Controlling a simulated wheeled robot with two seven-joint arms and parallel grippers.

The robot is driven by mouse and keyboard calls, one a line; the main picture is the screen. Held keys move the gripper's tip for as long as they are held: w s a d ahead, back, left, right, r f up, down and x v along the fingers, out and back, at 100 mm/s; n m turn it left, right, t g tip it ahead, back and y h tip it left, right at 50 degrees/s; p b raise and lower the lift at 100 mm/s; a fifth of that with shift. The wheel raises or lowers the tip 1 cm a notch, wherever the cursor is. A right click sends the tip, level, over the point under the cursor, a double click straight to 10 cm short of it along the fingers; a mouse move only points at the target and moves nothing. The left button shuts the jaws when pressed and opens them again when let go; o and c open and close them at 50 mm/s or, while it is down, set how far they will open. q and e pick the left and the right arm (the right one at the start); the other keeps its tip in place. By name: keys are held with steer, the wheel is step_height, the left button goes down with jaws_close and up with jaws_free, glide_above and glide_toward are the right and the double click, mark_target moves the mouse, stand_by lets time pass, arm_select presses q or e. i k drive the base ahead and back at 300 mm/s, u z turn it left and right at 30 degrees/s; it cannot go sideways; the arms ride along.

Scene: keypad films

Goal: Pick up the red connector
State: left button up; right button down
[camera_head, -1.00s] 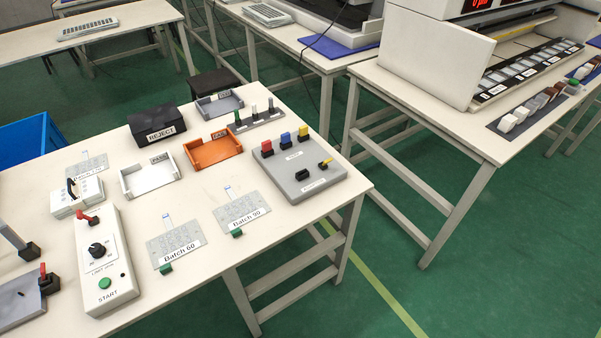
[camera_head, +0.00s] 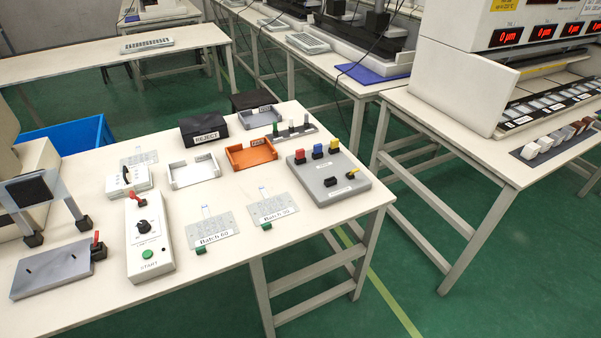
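The red connector (camera_head: 300,156) stands at the back left of a grey test box (camera_head: 345,189) on the right part of the near table. A blue connector (camera_head: 317,151) and a yellow connector (camera_head: 334,145) stand in a row to its right on the same box. All three look upright. Neither of my grippers shows in the head view.
The near table (camera_head: 300,225) also bears an orange tray (camera_head: 251,153), a white tray (camera_head: 194,172), a black REJECT box (camera_head: 204,130), two Batch films and a START control box (camera_head: 148,235). A fixture (camera_head: 52,272) stands at left. Another table with a machine (camera_head: 470,85) is at right.

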mark_target(299, 153)
steer(key=u, duration=0.05)
steer(key=k, duration=0.75)
steer(key=z, duration=0.85)
steer(key=i, duration=1.75)
steer(key=u, duration=0.9)
